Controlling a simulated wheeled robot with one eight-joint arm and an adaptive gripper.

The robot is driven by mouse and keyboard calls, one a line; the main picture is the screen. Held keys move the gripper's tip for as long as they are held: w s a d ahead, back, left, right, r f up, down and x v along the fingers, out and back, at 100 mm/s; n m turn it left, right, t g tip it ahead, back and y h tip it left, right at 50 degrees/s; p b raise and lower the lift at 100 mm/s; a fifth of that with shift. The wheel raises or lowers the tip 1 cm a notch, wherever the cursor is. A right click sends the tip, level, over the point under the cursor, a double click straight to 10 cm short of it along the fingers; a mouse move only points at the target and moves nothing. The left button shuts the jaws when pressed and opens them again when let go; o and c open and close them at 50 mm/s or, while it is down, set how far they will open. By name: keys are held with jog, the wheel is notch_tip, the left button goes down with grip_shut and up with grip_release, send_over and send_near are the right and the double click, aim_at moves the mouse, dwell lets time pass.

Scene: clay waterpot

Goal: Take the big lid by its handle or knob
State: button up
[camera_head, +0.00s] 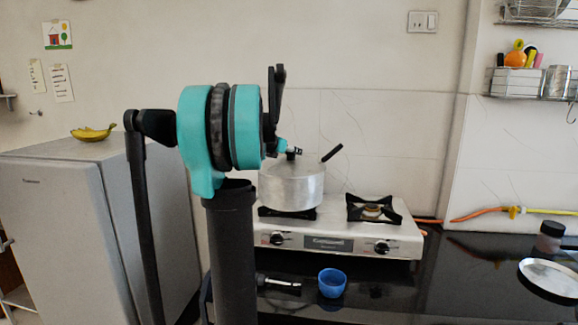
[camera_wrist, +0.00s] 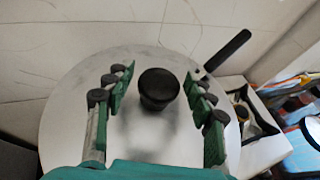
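The big lid (camera_wrist: 75,115) is a pale metal disc with a black knob (camera_wrist: 158,86) in its middle. In the head view the lid sits on the silver pot (camera_head: 292,187) on the left burner, and its knob (camera_head: 293,153) shows just right of my gripper's tip. My gripper (camera_wrist: 158,78) is open, with its green finger pads on either side of the knob and visible gaps on both sides. In the head view my gripper (camera_head: 281,147) is mostly hidden behind my own arm.
A black handle (camera_head: 332,153) sticks up at the pot's right; it also shows in the wrist view (camera_wrist: 228,50). The stove (camera_head: 345,243) has an empty right burner (camera_head: 374,210). A blue cup (camera_head: 332,283) stands in front. A metal plate (camera_head: 550,275) lies at the right.

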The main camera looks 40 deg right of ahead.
grip_shut()
jog(key=shift+r, duration=0.1)
dwell(0.3)
